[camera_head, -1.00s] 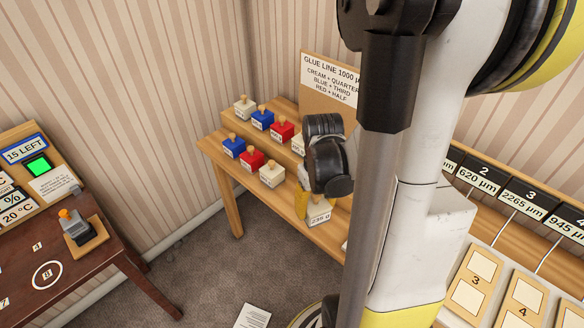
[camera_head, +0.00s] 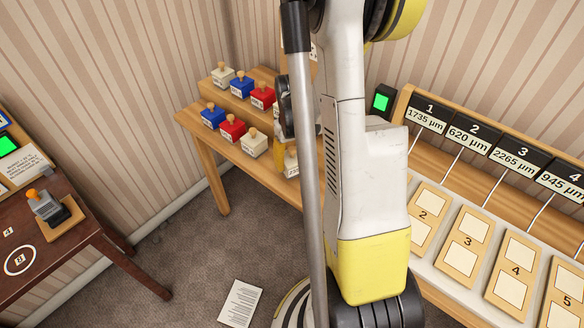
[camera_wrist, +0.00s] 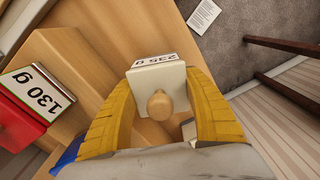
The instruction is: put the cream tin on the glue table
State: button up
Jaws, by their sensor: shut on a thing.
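A cream tin (camera_wrist: 148,78) with a round wooden knob and a 235 g label is between the two yellow fingers of my gripper (camera_wrist: 160,88) in the wrist view. My gripper is shut on it. Wooden table top shows around and beyond the tin; I cannot tell whether the tin touches it. In the head view my arm hides most of the gripper, and the held tin (camera_head: 291,163) shows only in part. The wooden glue table (camera_head: 190,119) stands in the corner. Two other cream tins, one on the raised step (camera_head: 221,77) and one at the front (camera_head: 254,145), stand on it.
Blue tins (camera_head: 213,116) and red tins (camera_head: 232,128) stand left of my gripper. A red tin labelled 130 g (camera_wrist: 15,122) is close by in the wrist view. A dark table (camera_head: 75,245) is at left, a numbered board (camera_head: 460,258) at right. A paper (camera_head: 242,303) lies on the floor.

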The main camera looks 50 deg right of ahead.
notch_tip(320, 180, down, 2)
jog(key=shift+f+b, duration=0.15)
jog(key=shift+b, duration=0.2)
jog(key=o, duration=0.9)
jog(key=shift+f, duration=0.1)
jog(key=o, duration=0.5)
jog(key=shift+c, duration=0.2)
